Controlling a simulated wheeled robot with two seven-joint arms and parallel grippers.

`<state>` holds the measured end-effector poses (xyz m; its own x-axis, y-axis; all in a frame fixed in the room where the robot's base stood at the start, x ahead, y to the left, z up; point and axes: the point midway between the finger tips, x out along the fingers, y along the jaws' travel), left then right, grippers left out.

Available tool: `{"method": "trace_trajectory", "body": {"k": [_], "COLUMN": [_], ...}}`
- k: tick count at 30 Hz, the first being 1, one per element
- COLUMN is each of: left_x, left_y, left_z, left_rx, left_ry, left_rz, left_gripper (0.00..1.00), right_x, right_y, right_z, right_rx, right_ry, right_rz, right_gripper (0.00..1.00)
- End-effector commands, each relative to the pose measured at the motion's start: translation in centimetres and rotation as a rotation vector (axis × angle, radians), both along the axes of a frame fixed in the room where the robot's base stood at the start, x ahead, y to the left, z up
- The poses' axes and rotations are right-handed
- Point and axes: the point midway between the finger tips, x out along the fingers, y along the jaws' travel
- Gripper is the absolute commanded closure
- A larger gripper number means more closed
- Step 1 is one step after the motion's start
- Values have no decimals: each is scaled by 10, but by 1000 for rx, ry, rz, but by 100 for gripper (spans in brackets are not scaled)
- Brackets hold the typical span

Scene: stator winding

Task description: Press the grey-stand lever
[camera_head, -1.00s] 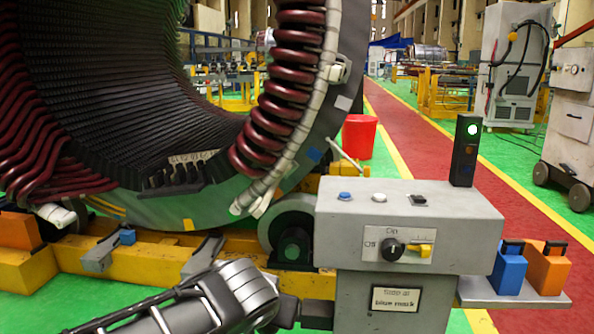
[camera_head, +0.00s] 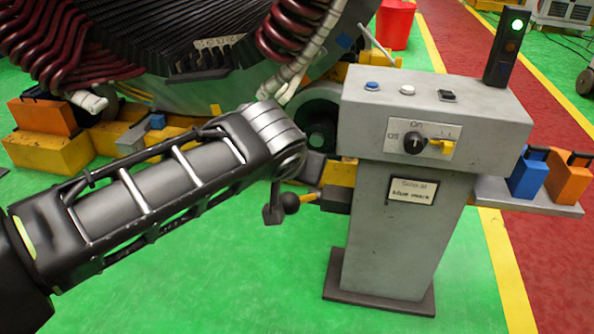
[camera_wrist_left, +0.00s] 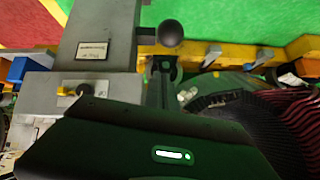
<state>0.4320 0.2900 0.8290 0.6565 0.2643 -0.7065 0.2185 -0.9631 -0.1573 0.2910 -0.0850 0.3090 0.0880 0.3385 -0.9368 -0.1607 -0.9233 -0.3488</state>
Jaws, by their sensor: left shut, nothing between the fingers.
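The grey stand (camera_head: 395,235) stands right of centre with a grey control box on top. A lever ending in a black ball knob (camera_head: 291,203) sticks out from its left side. The knob also shows in the left wrist view (camera_wrist_left: 171,33), upper middle. My left gripper (camera_head: 272,214) points down from the wrist, just left of the knob in the head view. It is shut and empty. In the left wrist view its dark fingers (camera_wrist_left: 160,72) lie just below the knob. I cannot tell whether they touch it. My right gripper is not in view.
The box carries a black knob (camera_head: 414,144), a yellow switch (camera_head: 440,147) and several buttons. A signal lamp (camera_head: 507,46) glows green. Blue (camera_head: 528,172) and orange (camera_head: 568,178) blocks sit on a side shelf. The large stator (camera_head: 190,90) stands behind. Green floor in front is clear.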

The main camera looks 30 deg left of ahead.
Motion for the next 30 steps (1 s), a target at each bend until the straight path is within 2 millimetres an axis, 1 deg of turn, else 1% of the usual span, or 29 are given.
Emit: {"method": "trace_trajectory", "body": {"k": [1,3,6,10,15,30], "left_x": [-8,-18,-30,-40,-45,-45], "left_y": [-3,-8,-13,-18,-20,-20], "left_z": [13,23,35,44,48,48], "left_rx": [0,0,1,1,1,3], "left_ry": [-5,-7,-7,-7,-6,-6], "left_rz": [1,0,-2,-2,-2,-4], "left_gripper": [100,100,100,100,100,100], "right_x": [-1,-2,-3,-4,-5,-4], "right_y": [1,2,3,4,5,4], "right_z": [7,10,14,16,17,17], "right_rx": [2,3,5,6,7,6], "right_ry": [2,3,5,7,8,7], "right_rz": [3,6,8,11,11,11], "right_gripper": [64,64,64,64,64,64]}}
